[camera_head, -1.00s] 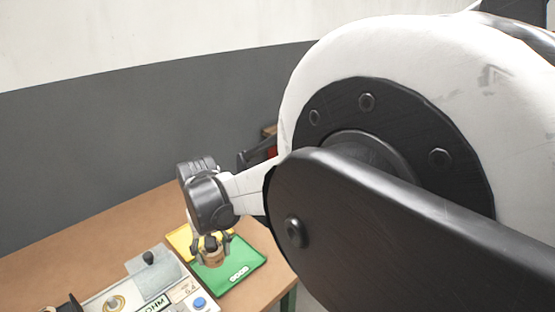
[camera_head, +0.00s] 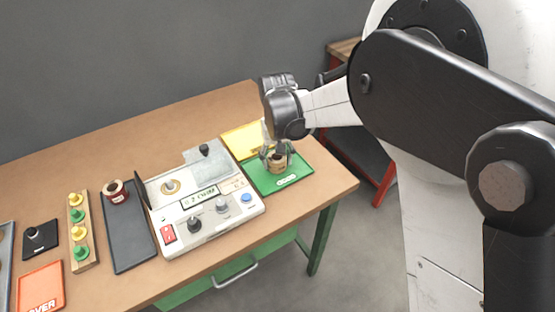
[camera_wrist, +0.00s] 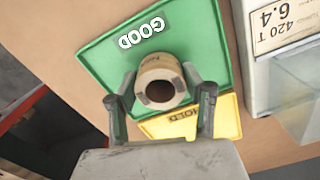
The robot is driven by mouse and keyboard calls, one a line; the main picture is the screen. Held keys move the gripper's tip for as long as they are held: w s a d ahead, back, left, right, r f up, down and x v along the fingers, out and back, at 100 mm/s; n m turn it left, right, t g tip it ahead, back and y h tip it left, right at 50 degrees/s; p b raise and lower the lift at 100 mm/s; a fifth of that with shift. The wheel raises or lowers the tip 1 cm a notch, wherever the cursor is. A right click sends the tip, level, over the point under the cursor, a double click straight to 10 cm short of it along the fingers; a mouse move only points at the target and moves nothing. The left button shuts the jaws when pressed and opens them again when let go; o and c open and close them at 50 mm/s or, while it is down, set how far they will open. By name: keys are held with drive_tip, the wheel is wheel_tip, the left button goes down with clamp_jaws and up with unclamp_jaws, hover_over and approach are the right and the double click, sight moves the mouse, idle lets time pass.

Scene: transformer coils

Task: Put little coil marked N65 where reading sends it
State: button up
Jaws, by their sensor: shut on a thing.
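My gripper (camera_head: 277,157) is shut on a small tan coil (camera_head: 276,167) with a dark hollow centre. The coil also shows between the fingers in the wrist view (camera_wrist: 161,68); I cannot read its marking. It is upright over the green GOOD mat (camera_head: 293,181), near the border with the yellow mat (camera_head: 241,137). I cannot tell whether it touches the mat. The yellow mat's label is partly hidden by my gripper in the wrist view. The tester (camera_head: 190,240) stands left of the mats with a lit display; its text is too small to read surely.
A wooden strip (camera_head: 89,262) holds yellow and green knobs. The table's right edge is near the green mat.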

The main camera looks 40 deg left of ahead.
drive_tip(key=shift+f, duration=0.1)
drive_tip(key=shift+f, duration=0.1)
drive_tip(key=o, duration=1.4)
drive_tip(key=shift+c, duration=0.2)
wheel_tip(320, 180, up, 12)
drive_tip(key=shift+r+p, duration=0.25)
drive_tip(key=shift+p, duration=0.2)
